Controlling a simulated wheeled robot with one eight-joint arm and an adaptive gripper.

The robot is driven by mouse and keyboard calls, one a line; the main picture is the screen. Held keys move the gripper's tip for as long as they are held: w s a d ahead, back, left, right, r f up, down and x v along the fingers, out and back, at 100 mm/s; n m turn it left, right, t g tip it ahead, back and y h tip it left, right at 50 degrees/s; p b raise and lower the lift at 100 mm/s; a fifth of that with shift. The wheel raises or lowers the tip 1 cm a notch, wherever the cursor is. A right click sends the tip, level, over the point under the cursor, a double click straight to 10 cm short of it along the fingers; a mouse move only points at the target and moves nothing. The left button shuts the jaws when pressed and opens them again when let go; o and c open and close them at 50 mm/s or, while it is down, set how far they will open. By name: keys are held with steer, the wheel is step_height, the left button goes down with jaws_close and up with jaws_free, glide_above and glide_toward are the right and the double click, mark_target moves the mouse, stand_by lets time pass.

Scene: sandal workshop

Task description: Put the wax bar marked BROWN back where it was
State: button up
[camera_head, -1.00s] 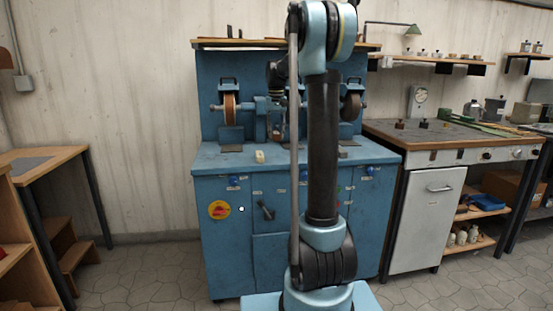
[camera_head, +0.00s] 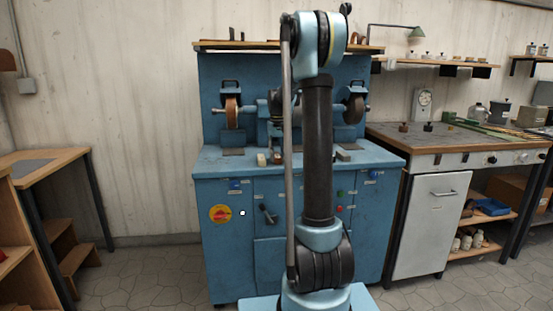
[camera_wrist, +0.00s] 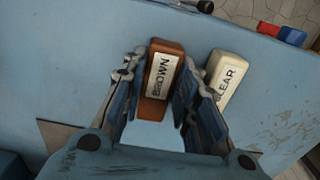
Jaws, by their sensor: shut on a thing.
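The brown wax bar (camera_wrist: 163,85) has a white label reading BROWN and sits between the two fingers of my gripper (camera_wrist: 165,75) in the wrist view. The fingers are shut on its long sides. A cream bar (camera_wrist: 228,75), its label partly hidden and reading "LEAR", lies just right of my right finger. In the head view the cream bar (camera_head: 261,159) is on the blue bench top, with the brown bar (camera_head: 276,158) close to its right. I cannot tell whether the brown bar touches the bench. My arm hides part of this spot.
The blue grinding bench (camera_head: 225,162) carries a brown wheel (camera_head: 231,111) at left and a dark wheel (camera_head: 355,108) at right. Dark blocks (camera_head: 345,156) lie right of my arm. The bench top left of the cream bar looks mostly clear.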

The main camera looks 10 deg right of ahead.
mark_target(277, 156)
steer(key=shift+f, duration=0.25)
steer(key=o, duration=1.1)
steer(key=shift+c, duration=0.2)
step_height(277, 156, up, 12)
steer(key=s+f, duration=0.1)
steer(key=s, duration=1.1)
steer(key=s+f+t, duration=0.1)
steer(key=s+f, duration=1)
steer(key=s, duration=0.4)
steer(key=s+f+t, duration=0.1)
steer(key=s+f, duration=1)
steer(key=s, duration=0.5)
steer(key=shift+f, duration=0.2)
